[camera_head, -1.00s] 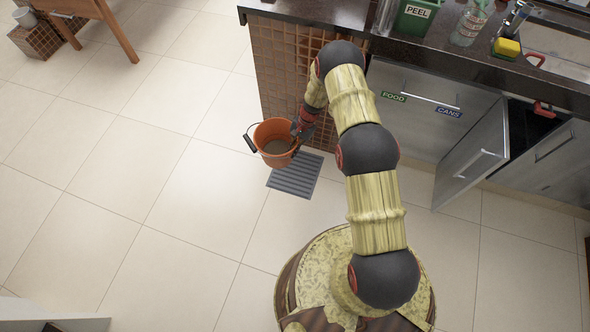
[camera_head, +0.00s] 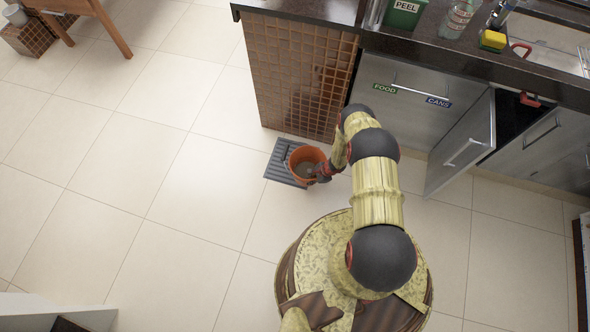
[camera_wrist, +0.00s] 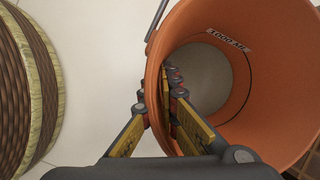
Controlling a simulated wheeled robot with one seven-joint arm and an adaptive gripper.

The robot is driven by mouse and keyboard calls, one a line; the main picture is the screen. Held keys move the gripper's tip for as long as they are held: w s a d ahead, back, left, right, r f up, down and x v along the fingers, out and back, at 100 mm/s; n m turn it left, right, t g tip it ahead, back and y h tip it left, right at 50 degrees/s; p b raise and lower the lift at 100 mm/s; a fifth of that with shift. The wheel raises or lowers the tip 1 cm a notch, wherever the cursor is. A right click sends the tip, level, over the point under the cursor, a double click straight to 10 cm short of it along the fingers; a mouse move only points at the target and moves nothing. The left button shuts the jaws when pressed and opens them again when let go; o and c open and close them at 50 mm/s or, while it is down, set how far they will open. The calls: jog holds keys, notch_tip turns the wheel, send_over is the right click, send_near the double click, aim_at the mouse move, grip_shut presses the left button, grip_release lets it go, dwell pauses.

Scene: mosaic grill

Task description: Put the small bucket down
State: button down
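The small orange bucket (camera_head: 293,165) is upright in the head view, over the right part of a grey ribbed mat (camera_head: 279,177) on the floor. I cannot tell whether its base touches the mat or floor. My gripper (camera_head: 322,172) is at the bucket's right rim, low beside my base. In the wrist view, the bucket (camera_wrist: 278,113) fills the right side, with a label on its inner wall. My gripper (camera_wrist: 160,92) has its fingers on either side of the rim, shut on the bucket wall. The fingertips are partly hidden.
A brown tiled counter end (camera_head: 300,75) stands just behind the mat. Grey cabinets (camera_head: 400,115) are to the right, with one door (camera_head: 465,143) standing open. The tiled floor (camera_head: 170,190) to the left is clear.

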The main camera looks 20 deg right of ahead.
jog(key=b, duration=0.4)
send_near(299, 172)
jog(key=a+f, duration=0.1)
jog(key=s+a+f, duration=0.1)
jog(key=a+f, duration=0.1)
jog(key=shift+s+a+f, duration=0.1)
jog(key=shift+s+a, duration=0.1)
jog(key=shift+s, duration=0.15)
jog(key=w+f+b, duration=0.3)
jog(key=shift+a+f, duration=0.3)
jog(key=shift+a, duration=0.1)
jog(key=shift+w+a+f+b, duration=0.1)
jog(key=shift+w+f+b, duration=0.25)
jog(key=shift+w+b, duration=0.15)
jog(key=shift+w+f, duration=0.15)
jog(key=shift+f, duration=0.05)
notch_tip(299, 172, down, 3)
jog(key=shift+f+b, duration=0.1)
jog(key=shift+b, duration=1)
jog(key=shift+w, duration=0.1)
jog(key=c, duration=2.5)
grip_release()
jog(key=shift+f, duration=0.1)
jog(key=shift+c, duration=0.2)
jog(key=o, duration=0.5)
